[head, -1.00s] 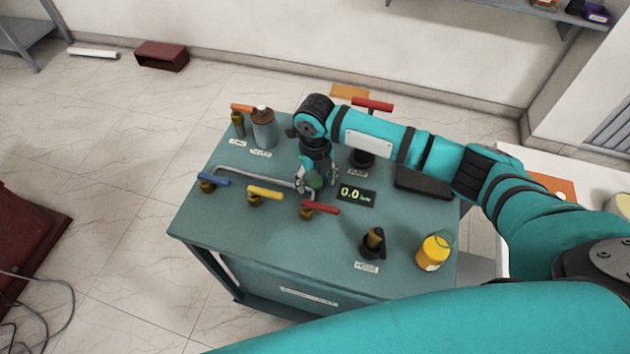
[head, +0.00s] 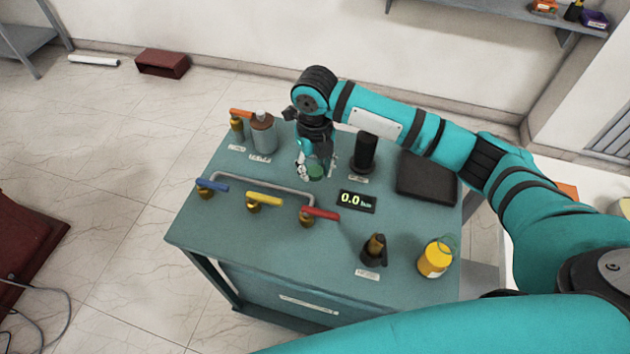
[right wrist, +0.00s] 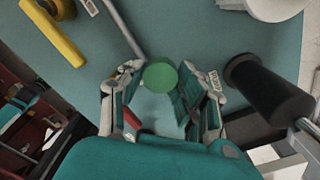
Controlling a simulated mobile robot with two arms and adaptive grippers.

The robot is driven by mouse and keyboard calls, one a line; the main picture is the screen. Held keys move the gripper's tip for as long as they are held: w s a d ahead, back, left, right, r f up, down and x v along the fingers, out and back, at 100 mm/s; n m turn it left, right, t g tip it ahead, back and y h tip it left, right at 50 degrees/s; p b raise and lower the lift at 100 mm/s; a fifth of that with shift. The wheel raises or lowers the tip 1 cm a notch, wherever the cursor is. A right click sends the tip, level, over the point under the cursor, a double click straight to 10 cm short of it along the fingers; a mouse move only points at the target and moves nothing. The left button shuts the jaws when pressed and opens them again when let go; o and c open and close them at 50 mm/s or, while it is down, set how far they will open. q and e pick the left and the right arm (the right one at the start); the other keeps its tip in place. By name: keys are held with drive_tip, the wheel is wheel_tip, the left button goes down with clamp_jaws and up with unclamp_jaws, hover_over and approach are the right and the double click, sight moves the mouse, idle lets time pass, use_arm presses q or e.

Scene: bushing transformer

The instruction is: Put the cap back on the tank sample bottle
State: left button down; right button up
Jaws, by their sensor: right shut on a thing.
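My right gripper (head: 316,168) is above the middle of the teal bench, left of the black pump post. In the right wrist view its fingers (right wrist: 160,90) are closed on a round green piece (right wrist: 160,76) that looks like a cap. The green piece (head: 316,173) also shows in the head view, partly behind the fingers. My left gripper is out of view.
Blue (head: 212,184), yellow (head: 264,202) and red (head: 320,214) valve handles line the left front. A grey bottle (head: 263,135) stands at back left. The black post (head: 365,152), display (head: 357,201), dark pad (head: 427,178) and black holder (head: 374,252) occupy the right.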

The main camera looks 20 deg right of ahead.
sight(315, 171)
drive_tip(key=shift+r, duration=1.65)
